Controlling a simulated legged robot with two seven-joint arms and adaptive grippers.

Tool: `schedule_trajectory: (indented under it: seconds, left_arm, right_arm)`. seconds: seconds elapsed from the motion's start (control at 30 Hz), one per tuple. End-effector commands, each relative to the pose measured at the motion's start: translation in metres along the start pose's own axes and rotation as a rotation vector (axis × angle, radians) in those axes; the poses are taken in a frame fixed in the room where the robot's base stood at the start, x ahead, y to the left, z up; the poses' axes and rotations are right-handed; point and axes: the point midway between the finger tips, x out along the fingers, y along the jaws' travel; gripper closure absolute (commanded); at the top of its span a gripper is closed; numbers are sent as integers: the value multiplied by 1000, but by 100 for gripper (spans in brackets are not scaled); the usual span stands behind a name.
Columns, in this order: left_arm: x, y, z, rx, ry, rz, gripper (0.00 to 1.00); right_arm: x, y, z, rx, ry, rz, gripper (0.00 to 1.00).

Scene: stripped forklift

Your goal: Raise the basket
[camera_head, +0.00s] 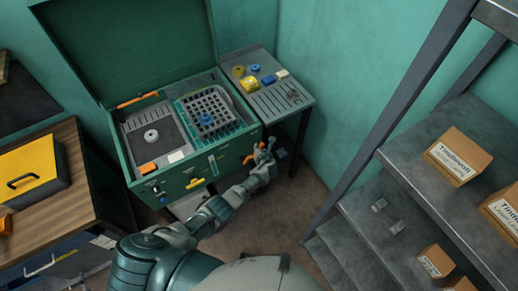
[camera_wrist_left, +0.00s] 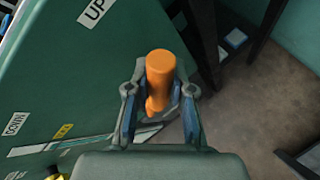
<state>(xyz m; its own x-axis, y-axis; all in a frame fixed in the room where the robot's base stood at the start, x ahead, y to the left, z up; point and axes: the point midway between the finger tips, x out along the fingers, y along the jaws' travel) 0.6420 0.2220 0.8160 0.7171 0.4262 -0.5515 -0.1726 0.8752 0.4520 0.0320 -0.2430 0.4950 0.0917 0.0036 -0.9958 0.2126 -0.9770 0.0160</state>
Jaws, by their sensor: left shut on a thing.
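The dark grid basket (camera_head: 205,102) sits in the right-hand bay of the open green machine (camera_head: 230,160), with a blue round part (camera_head: 206,119) in it. My left gripper (camera_head: 262,153) is at the machine's front right corner. It is shut on an orange lever handle (camera_wrist_left: 160,70), with a finger on each side of it in the left wrist view. White labels on the green panel read UP (camera_wrist_left: 96,11) and DOWN (camera_wrist_left: 13,124); the handle is to the right of both in that view. My right gripper is not in view.
A grey side table (camera_head: 272,92) with small coloured parts adjoins the machine's right side. A wooden bench (camera_head: 60,220) with a yellow case (camera_head: 30,172) stands left. Grey shelving (camera_head: 400,190) with cardboard boxes (camera_head: 457,156) stands right. Floor between machine and shelving is clear.

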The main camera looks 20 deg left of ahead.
Motion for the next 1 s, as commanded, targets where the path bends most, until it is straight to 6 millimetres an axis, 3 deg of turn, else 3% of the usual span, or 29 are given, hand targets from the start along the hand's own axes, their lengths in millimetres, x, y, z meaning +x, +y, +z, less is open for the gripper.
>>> schedule_trajectory:
  seconds: [0.07, 0.1, 0.17, 0.2, 0.67, 1.0]
  left_arm:
    - [0, 0, 4, 1, -7, -3, 100]
    - [0, -1, 4, 1, -7, -3, 68]
    - [0, -1, 3, 0, -6, -3, 53]
    - [0, -1, 3, 0, -5, -3, 51]
    - [-11, -1, 1, -2, -5, -2, 51]
    - [-67, -2, 1, -1, -4, -5, 51]
  right_arm:
    - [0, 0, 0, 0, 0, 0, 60]
    - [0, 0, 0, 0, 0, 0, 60]
    - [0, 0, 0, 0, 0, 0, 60]
    - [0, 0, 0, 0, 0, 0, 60]
    - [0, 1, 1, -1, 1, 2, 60]
    - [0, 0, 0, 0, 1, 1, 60]
